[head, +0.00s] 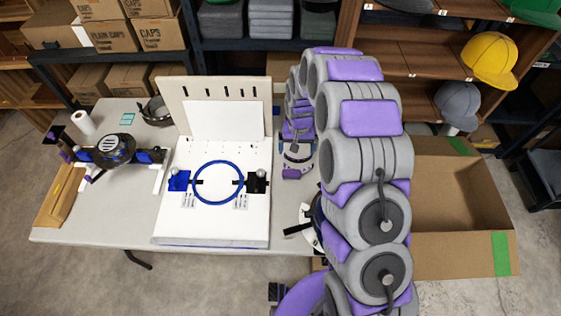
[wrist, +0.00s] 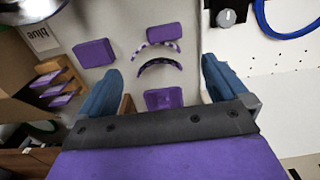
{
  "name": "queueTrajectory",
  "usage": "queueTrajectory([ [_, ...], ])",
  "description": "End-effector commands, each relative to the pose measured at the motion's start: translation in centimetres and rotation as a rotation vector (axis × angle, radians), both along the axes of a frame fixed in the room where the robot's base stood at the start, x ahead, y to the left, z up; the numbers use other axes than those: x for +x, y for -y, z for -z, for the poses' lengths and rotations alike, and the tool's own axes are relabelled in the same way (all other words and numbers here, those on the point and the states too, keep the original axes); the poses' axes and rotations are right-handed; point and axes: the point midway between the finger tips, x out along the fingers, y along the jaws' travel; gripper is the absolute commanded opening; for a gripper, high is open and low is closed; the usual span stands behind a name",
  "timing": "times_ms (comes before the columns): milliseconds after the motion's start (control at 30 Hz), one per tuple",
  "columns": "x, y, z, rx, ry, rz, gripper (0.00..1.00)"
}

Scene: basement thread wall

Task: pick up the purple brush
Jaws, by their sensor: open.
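Several purple pieces lie on the grey table in the wrist view, and I cannot tell for sure which is the purple brush. One purple block (wrist: 95,53) lies at left, and another purple block (wrist: 164,32) lies at upper middle. A smaller purple piece (wrist: 163,98) shows between the bases of my fingers. Two dark, purple-flecked curved strips (wrist: 160,66) lie between the blocks. My gripper (wrist: 161,70) is open and empty above them, its blue fingers spread. In the head view my gripper (head: 296,147) is small and partly hidden by my arm; a purple block (head: 292,173) lies nearer.
A white board with a blue ring (head: 218,204) stands on the table (head: 110,222) left of my gripper. An open cardboard box (head: 465,255) is at right, beyond my arm. A dark round device (head: 113,149) is at left. Shelves with caps (head: 490,55) stand behind.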

Motion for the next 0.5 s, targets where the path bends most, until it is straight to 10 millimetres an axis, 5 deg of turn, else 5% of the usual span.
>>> queueTrajectory([
  [233, 0.2, -1.0, 2.2, -0.01, -0.001, 0.001, 1.0],
  [500, 0.2, -1.5, 7.5, -0.019, -0.005, -0.001, 1.0],
])
